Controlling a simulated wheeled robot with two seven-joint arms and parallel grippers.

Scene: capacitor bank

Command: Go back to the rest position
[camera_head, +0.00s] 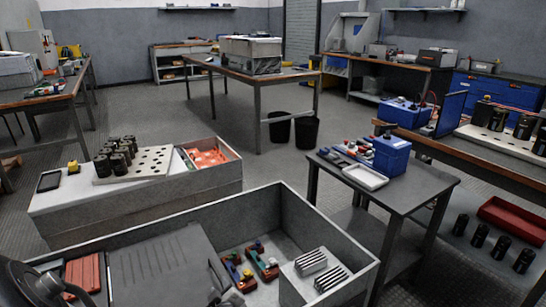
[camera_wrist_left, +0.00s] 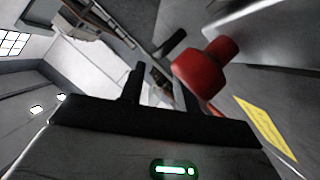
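In the left wrist view, my left gripper (camera_wrist_left: 162,82) has its two black fingers apart, with nothing seen held between them. A red knob-shaped part (camera_wrist_left: 207,66) is close to its right finger, and I cannot tell whether they touch. In the head view, a dark part of my left arm (camera_head: 22,284) fills the lower left corner. How the left gripper's fingers stand cannot be made out there. My right gripper is in neither view.
A large grey bin (camera_head: 318,222) with dividers and parts is directly in front. Behind it, a pale crate (camera_head: 120,212) carries black capacitors and a holed plate. A small grey table (camera_head: 405,192) with a blue box (camera_head: 391,155) is at right. Open floor (camera_head: 200,118) lies beyond.

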